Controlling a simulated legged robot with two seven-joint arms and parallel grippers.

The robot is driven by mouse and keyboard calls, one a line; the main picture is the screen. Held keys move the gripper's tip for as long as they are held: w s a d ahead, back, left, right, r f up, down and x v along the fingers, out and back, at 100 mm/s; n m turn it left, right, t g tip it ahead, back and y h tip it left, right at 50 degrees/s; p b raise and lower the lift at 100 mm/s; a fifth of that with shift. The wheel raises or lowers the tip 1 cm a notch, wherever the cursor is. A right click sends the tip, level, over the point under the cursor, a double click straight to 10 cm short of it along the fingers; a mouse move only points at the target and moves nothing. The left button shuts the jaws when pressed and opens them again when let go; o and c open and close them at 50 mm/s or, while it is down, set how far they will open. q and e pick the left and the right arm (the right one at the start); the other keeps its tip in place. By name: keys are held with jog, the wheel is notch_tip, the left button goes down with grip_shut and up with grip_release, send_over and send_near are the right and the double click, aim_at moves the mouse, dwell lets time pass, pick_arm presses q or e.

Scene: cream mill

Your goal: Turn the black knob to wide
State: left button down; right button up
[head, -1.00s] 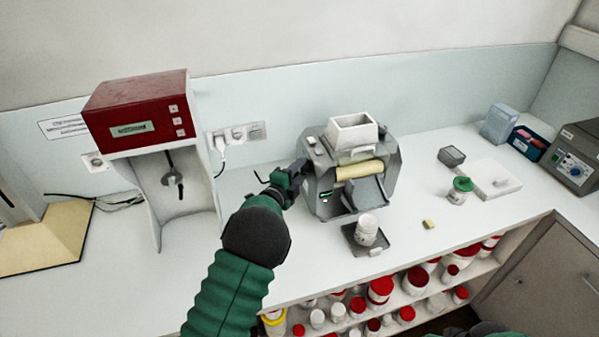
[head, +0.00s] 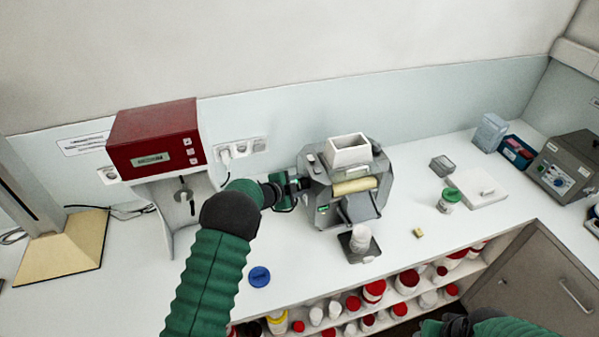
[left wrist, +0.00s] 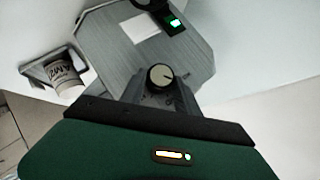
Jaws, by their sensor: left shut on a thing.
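The grey mill (head: 378,208) with a white hopper and a cream roller stands on the counter. My left gripper (head: 304,184) is at the mill's left side. In the left wrist view, a black knob with a pale, marked face (left wrist: 160,76) sits on the mill's flat side plate (left wrist: 110,55). My left gripper (left wrist: 163,92) is shut around this knob, with the fingers partly blending into the grey plate. I cannot read its setting. The gripper hides the knob in the head view. Part of my right arm shows at the bottom right; its jaws are out of sight.
A white jar (head: 361,238) stands on a small tray before the mill. A red-topped device (head: 155,135) stands to the left, and a blue lid (head: 260,276) lies nearer. A green-lidded jar (head: 449,200) is to the right. Shelves of jars lie below the counter edge.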

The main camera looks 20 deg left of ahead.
pick_arm(q)
jog(key=g+p, duration=0.1)
jog(key=p, duration=0.1)
jog(key=n+p, duration=0.1)
jog(key=p, duration=0.1)
jog(key=shift+w+a+r+g+h, duration=0.1)
jog(key=shift+a+r+g+h, duration=0.05)
jog(key=shift+r+g+h, duration=0.2)
jog(key=shift+w+f+n+g+h+p, duration=0.15)
jog(key=shift+n+g+h+p, duration=0.1)
jog(key=shift+n+g+p, duration=0.25)
jog(key=shift+a+g, duration=0.1)
jog(key=shift+g, duration=0.25)
pick_arm(e)
jog(key=w+v, duration=0.1)
jog(key=v, duration=0.6)
jog(key=shift+w, duration=0.3)
pick_arm(q)
jog(key=shift+h, duration=0.3)
pick_arm(e)
jog(key=shift+r, duration=0.2)
pick_arm(q)
jog(key=c, duration=0.9)
grip_release()
jog(key=shift+w, duration=0.1)
pick_arm(e)
jog(key=shift+w, duration=0.1)
jog(key=shift+f, duration=0.1)
